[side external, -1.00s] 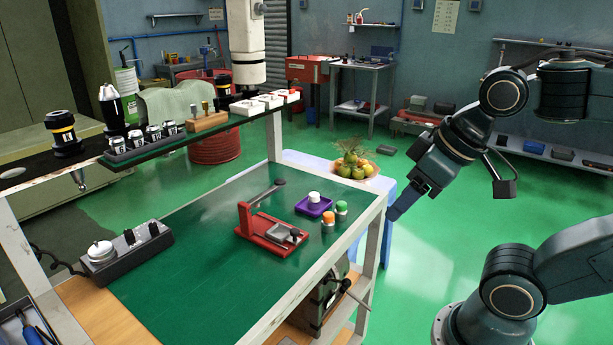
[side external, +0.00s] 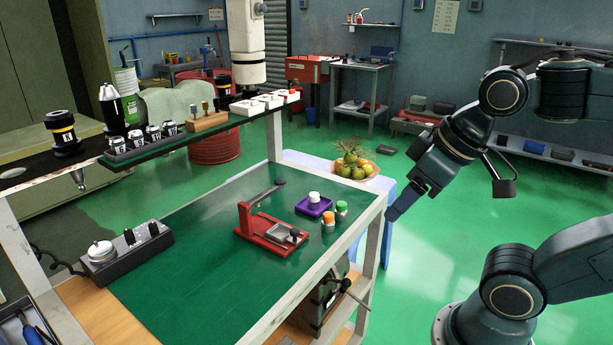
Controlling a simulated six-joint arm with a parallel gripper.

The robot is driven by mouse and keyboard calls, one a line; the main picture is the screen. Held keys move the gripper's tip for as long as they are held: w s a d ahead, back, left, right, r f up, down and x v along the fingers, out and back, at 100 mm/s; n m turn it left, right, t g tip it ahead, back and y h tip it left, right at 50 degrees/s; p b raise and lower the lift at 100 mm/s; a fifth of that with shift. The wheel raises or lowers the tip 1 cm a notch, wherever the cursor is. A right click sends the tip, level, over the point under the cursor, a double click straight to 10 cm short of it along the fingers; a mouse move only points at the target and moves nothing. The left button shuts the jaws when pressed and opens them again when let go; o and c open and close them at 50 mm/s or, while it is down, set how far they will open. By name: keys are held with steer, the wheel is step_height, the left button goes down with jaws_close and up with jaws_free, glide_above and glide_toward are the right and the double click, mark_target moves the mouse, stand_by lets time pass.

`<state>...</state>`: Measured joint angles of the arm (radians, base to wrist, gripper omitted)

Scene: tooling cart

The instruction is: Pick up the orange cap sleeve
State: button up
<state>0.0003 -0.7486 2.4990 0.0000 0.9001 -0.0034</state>
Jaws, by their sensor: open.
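The orange cap sleeve (side external: 328,215) is the orange-topped small piece on the green cart surface, near its right edge. A similar green-topped piece (side external: 341,206) stands close behind it to the right. A purple tray (side external: 313,207) with a white piece (side external: 314,197) on it lies just to their left. A red press-like fixture (side external: 270,235) with a long lever stands left of the orange cap sleeve. My gripper (side external: 396,211) is open and empty, to the right of the cart's edge and apart from the orange cap sleeve. Its fingertips are small and dark in this view.
The cart's upper shelf (side external: 160,141) carries tool holders and other pieces above the back of the green surface. A grey control box (side external: 125,252) sits at the left. A fruit bowl (side external: 357,172) stands behind the cart corner. The front middle of the green surface is clear.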

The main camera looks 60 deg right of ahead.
steer(key=w+d+r+n+g, duration=0.1)
steer(key=w+d+n, duration=0.1)
steer(key=w+n, duration=0.35)
steer(key=n+g, duration=0.5)
steer(key=n, duration=0.8)
glide_above(329, 214)
step_height(329, 214, down, 10)
steer(key=shift+d+f, duration=0.15)
steer(key=shift+f, duration=4.1)
steer(key=shift+f, duration=0.1)
steer(key=shift+w+f, duration=0.1)
steer(key=shift+f, duration=2.4)
steer(key=c, duration=1.1)
